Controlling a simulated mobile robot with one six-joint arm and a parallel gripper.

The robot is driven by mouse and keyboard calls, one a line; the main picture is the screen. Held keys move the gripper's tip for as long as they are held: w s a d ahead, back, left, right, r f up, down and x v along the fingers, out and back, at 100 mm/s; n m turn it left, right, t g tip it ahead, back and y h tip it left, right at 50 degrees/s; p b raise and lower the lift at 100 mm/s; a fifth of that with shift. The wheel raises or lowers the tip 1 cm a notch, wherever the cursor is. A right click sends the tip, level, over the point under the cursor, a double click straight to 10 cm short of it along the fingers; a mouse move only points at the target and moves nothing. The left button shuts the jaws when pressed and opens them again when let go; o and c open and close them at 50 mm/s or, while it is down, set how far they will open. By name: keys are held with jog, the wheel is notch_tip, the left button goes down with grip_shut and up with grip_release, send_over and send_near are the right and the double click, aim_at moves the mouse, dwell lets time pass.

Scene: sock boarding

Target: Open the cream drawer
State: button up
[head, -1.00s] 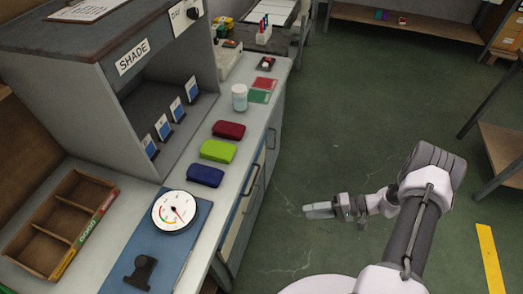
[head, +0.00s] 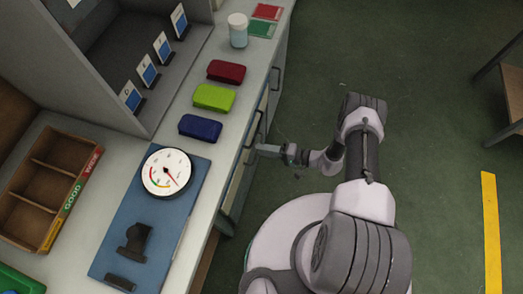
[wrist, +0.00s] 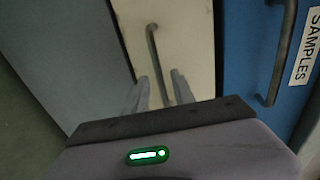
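The cream drawer (wrist: 190,45) fills the middle of the wrist view, its front looking flush with the panels beside it. Its dark bar handle (wrist: 152,50) runs lengthwise up the picture. My gripper (wrist: 161,80) is open, with a finger on each side of the handle's lower part in the picture. I cannot tell whether the fingers reach around the bar or stop short of it. In the head view my gripper (head: 266,149) is beside the cabinet front, close to the cream front (head: 236,187), and its fingers look small there.
A blue drawer (wrist: 238,50) labelled SAMPLES, with its own handle, adjoins the cream one. A grey panel (wrist: 70,50) lies on its other side. The counter above holds a dial gauge (head: 167,172) and coloured cases (head: 213,97). The floor (head: 430,120) to the right is open.

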jog(key=shift+w+a+f, duration=0.1)
jog(key=shift+w+a, duration=0.15)
jog(key=shift+a, duration=0.25)
grip_shut()
dwell(1.1)
